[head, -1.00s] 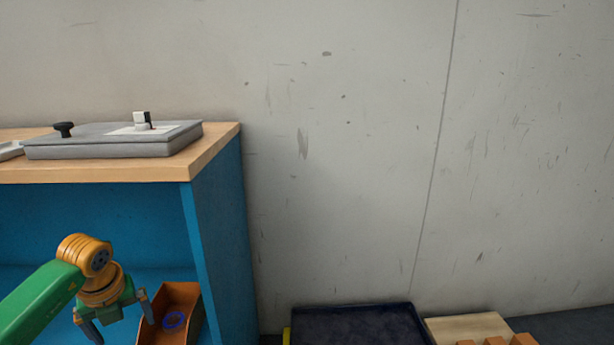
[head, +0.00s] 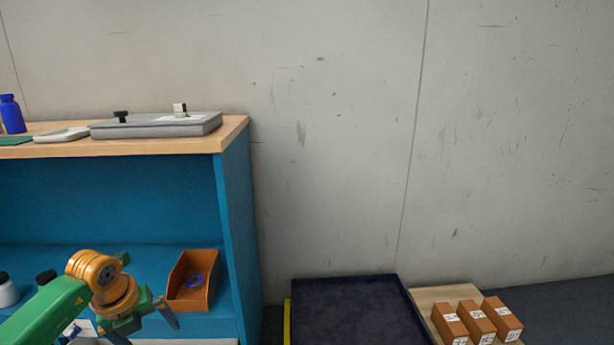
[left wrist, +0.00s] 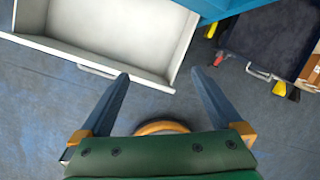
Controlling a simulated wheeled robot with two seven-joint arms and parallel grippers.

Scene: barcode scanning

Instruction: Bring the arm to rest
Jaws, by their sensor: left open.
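My left arm comes in from the lower left in the head view. Its gripper (head: 142,324) is in front of the blue shelf unit, left of and a little lower than the orange bin. In the left wrist view, the two dark fingers of my left gripper (left wrist: 160,74) are spread wide with nothing between them. Grey floor and the front of an open pale drawer (left wrist: 120,36) lie beyond the fingers. My right gripper is not in view.
The blue shelf unit (head: 235,220) has an orange bin (head: 205,290) holding a blue ring (head: 194,281). On its wooden top are a grey device (head: 155,128), a pale tray (head: 62,135) and a blue bottle (head: 12,114). A dark platform (head: 350,310) and three boxes (head: 482,322) stand at right.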

